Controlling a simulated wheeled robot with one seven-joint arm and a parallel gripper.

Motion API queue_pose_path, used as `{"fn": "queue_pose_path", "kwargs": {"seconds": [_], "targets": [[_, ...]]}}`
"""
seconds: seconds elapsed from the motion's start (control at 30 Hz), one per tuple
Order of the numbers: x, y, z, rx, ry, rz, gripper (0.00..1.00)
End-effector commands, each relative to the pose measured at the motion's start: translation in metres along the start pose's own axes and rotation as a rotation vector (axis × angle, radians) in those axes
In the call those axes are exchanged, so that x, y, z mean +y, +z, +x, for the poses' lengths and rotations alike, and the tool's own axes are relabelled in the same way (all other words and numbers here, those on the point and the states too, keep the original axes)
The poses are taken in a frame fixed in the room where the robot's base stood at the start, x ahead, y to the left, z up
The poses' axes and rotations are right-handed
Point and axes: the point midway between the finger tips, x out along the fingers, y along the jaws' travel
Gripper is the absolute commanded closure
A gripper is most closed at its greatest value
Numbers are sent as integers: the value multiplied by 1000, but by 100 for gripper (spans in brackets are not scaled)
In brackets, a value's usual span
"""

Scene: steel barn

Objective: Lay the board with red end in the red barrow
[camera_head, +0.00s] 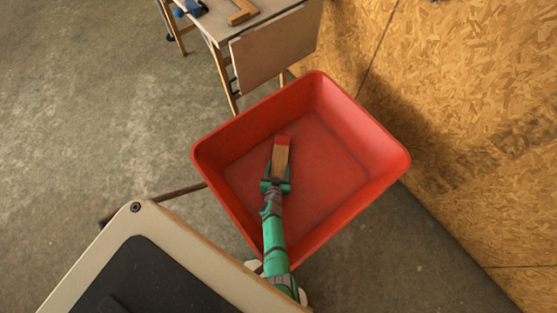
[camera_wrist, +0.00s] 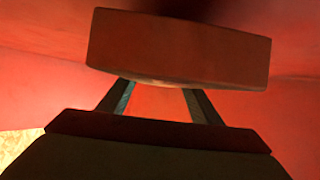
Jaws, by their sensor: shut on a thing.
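The red barrow (camera_head: 340,180) is a deep red tub in the middle of the head view, and its inside is empty apart from my gripper and the board. My gripper (camera_head: 277,182) reaches over the barrow's near side and is shut on the board with red end (camera_head: 281,160). The board is short and brown, with its red end pointing away from my arm. In the wrist view the board (camera_wrist: 178,48) lies across the fingertips (camera_wrist: 160,95), with red barrow wall around it. I cannot tell whether the board touches the barrow floor.
A work table (camera_head: 275,48) with a wooden piece (camera_head: 242,13) and a blue tool (camera_head: 190,7) stands behind the barrow. A chipboard wall (camera_head: 470,110) rises close on the right. Concrete floor (camera_head: 110,90) is open on the left.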

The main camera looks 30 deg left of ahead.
Motion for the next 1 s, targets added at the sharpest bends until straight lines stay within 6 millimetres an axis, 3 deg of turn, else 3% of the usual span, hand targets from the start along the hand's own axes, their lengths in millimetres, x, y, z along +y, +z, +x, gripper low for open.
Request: {"fn": "queue_pose_path", "kwargs": {"seconds": [0.13, 0.17, 0.2, 0.23, 0.77, 1.0], "targets": [[0, 0, 0, 1, 0, 1, 71], [0, 1, 0, 0, 0, 0, 34], [0, 1, 0, 0, 0, 0, 25], [0, 1, 0, 0, 0, 0, 23], [1, -6, -2, 2, 2, 1, 23], [4, -12, -16, 4, 2, -2, 23]]}}
